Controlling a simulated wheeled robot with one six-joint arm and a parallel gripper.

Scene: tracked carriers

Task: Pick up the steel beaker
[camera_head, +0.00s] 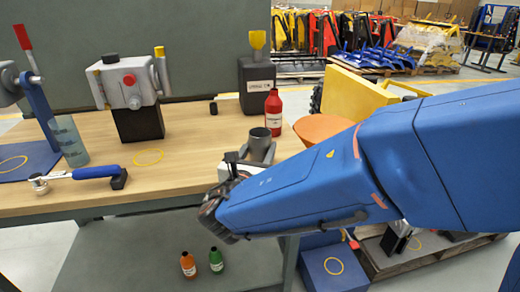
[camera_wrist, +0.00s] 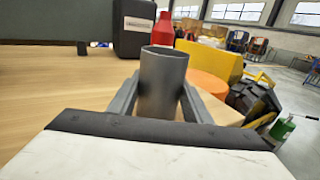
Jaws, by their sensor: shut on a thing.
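The steel beaker (camera_head: 261,143) is a grey metal cylinder with an open top, near the right end of the wooden workbench (camera_head: 205,158). It stands upright between the two fingers of my gripper (camera_head: 250,160). In the wrist view the beaker (camera_wrist: 162,85) is in the middle, with one finger pressed on each side, so my gripper (camera_wrist: 160,100) is shut on it. The beaker's lower part is hidden behind the gripper body. I cannot tell whether its base touches the bench.
A red bottle (camera_head: 273,113) stands close behind the beaker, with a dark canister (camera_head: 257,86) behind it. A grey machine (camera_head: 130,85), a translucent cup (camera_head: 70,141) and a blue-handled tool (camera_head: 90,172) are to the left. The bench between is mostly clear.

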